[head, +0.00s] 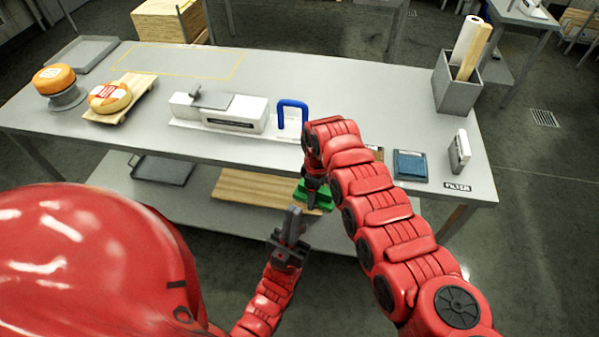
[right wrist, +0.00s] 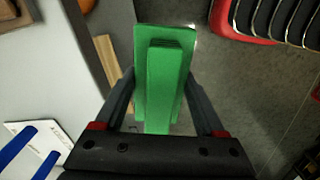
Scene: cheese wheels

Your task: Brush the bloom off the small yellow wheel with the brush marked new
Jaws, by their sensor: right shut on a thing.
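A yellow wheel (head: 104,101) with a red and white label lies on a small wooden board (head: 137,90) at the left of the table. An orange wheel (head: 54,75) sits on a round grey stand beside it. My right gripper (head: 314,186) is shut on a green brush (head: 308,197), in front of the table's front edge, well to the right of the yellow wheel. The brush (right wrist: 164,80) also shows between both fingers in the right wrist view; no marking is readable on it. My left gripper (head: 291,222) is just below, apart from the brush; its finger gap is unclear.
A white and grey device (head: 225,112) and a blue arched handle (head: 292,105) stand mid-table. At the right are a dark blue pad (head: 410,165), a white block (head: 460,152) and a grey bin (head: 457,92). A lower shelf (head: 225,215) holds a dark tray (head: 163,170) and a wooden board.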

